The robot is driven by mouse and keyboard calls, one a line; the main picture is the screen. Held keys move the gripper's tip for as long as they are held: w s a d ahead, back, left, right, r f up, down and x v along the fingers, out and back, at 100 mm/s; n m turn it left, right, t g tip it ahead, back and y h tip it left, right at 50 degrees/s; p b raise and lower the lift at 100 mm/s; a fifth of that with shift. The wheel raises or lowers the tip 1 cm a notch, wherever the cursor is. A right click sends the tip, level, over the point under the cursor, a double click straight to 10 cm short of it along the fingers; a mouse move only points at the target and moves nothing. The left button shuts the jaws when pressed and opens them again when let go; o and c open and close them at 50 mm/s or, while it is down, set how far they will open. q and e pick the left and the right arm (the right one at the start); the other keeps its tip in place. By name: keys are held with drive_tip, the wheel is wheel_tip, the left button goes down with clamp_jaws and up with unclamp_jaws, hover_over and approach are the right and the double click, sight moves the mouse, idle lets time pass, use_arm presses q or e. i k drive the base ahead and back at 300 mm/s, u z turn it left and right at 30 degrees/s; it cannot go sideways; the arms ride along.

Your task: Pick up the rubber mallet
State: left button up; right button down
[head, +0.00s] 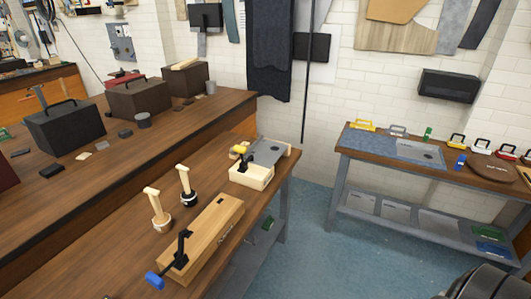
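Two upright tools with pale wooden handles stand on the near wooden workbench (120,255); they look like mallets resting head-down. The other (185,182), a little farther back and right, has a black lower end with a light band. Neither of my grippers shows in the head view.
A long wooden block with a black clamp and blue knob (205,235) lies just right of the tools. A pale wooden box (251,176) stands behind. Dark toolboxes (64,127) sit on the raised bench. A side table (375,142) stands right, with open blue floor between.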

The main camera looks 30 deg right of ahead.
sight(189, 198)
drive_tip(key=z, duration=1.9)
drive_tip(key=i, duration=1.75)
drive_tip(key=u, duration=3.5)
